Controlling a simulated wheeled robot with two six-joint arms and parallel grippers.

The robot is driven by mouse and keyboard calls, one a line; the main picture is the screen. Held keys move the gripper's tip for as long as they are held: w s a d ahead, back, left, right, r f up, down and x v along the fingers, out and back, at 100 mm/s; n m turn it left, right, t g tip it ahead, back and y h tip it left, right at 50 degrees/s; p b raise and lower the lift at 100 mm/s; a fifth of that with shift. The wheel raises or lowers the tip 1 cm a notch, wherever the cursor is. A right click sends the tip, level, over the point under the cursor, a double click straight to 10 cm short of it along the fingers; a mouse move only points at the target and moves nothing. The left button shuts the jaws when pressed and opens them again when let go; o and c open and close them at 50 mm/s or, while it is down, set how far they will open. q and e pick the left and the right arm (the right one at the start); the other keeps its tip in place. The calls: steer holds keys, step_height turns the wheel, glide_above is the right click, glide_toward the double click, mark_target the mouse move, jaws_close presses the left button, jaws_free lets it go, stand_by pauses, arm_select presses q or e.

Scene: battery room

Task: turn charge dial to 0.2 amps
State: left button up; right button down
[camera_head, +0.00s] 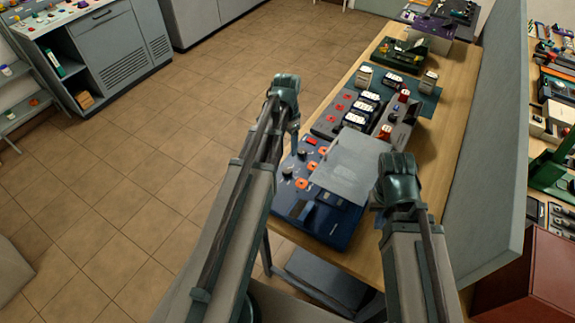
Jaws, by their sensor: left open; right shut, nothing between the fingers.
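A dark blue charger panel (292,208) lies on the near end of the wooden bench, with black knobs (288,172), orange round parts (301,184) and a red part (311,141). Which knob is the charge dial, and its setting, are too small to read. A grey lid or plate (350,165) covers the panel's right part. My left gripper (294,128) is open, above the panel's far left edge, with its fingers partly hidden by my arm. My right gripper (382,200) is shut and empty, by the plate's right edge. Contact cannot be told.
Battery units with white-topped meters (356,119) stand farther along the bench (455,110). A green unit (398,55) is near the far end. A grey partition (488,150) borders the right side. The tiled floor (150,150) on the left is clear.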

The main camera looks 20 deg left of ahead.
mark_target(287, 170)
arm_select(q)
step_height(287, 170, down, 14)
steer(key=b, duration=1.3)
steer(key=shift+r, duration=0.1)
arm_select(e)
step_height(287, 170, down, 14)
steer(key=shift+r, duration=0.15)
arm_select(q)
jaws_close()
